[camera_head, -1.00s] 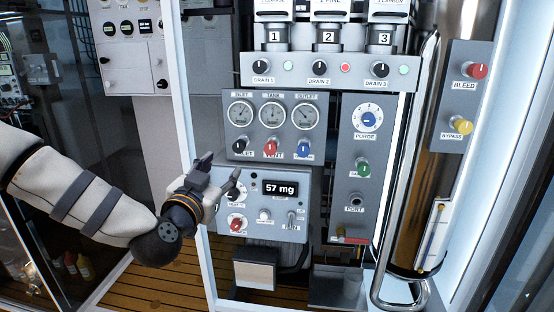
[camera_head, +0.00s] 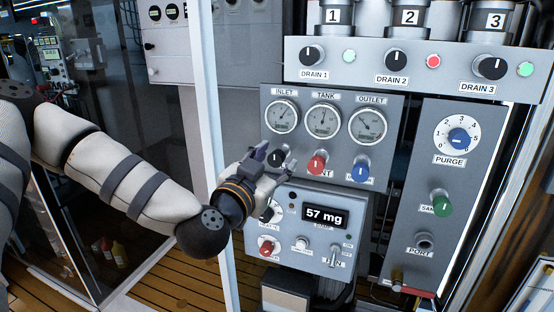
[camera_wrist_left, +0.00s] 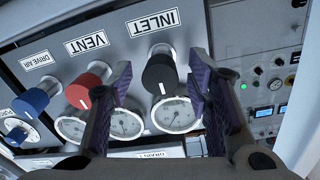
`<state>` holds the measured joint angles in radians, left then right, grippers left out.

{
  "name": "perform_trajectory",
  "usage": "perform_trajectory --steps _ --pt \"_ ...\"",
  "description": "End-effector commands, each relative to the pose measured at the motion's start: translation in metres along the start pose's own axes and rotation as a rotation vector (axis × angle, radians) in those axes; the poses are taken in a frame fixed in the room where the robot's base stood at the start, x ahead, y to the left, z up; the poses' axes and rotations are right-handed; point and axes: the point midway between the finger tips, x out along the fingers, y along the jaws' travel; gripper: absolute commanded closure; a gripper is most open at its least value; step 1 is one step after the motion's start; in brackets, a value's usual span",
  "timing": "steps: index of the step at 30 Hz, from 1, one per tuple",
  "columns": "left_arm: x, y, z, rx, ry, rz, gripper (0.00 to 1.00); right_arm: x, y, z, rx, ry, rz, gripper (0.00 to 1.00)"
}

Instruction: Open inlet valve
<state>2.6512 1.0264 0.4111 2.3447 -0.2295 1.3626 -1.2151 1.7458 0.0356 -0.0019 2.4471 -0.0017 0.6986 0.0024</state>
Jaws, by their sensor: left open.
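The inlet valve is a black knob (camera_head: 276,158) below the inlet gauge (camera_head: 284,115) on the grey panel. In the left wrist view the black inlet knob (camera_wrist_left: 160,75) stands under its INLET label (camera_wrist_left: 153,22), which appears upside down. My left gripper (camera_head: 272,152) is open at the black knob and partly covers it in the head view. In the wrist view the gripper's fingers (camera_wrist_left: 160,82) lie on either side of the knob, with gaps visible, so it is not clamped. My right gripper is not in view.
The red vent knob (camera_head: 317,163) is close to the right of the inlet knob, with a blue knob (camera_head: 361,168) beyond it. Below is a box with a 57 mg display (camera_head: 325,217). A white upright frame post (camera_head: 210,130) stands left of the panel.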

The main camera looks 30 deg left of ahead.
Motion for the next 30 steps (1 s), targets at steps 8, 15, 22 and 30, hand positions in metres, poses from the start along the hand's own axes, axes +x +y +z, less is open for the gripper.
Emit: perform_trajectory --steps 8,15,22,30 --pt "0.000 0.000 0.000 0.000 0.000 0.000 1.00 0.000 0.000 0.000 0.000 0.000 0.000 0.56" --pt "0.000 0.000 0.000 -0.009 0.000 0.001 1.00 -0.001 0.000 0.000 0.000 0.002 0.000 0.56" --pt "0.000 -0.001 -0.002 -0.096 0.006 0.000 1.00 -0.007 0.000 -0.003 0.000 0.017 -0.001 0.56" --pt "0.000 -0.001 -0.003 -0.322 0.018 -0.004 1.00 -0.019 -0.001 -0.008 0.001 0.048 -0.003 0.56"
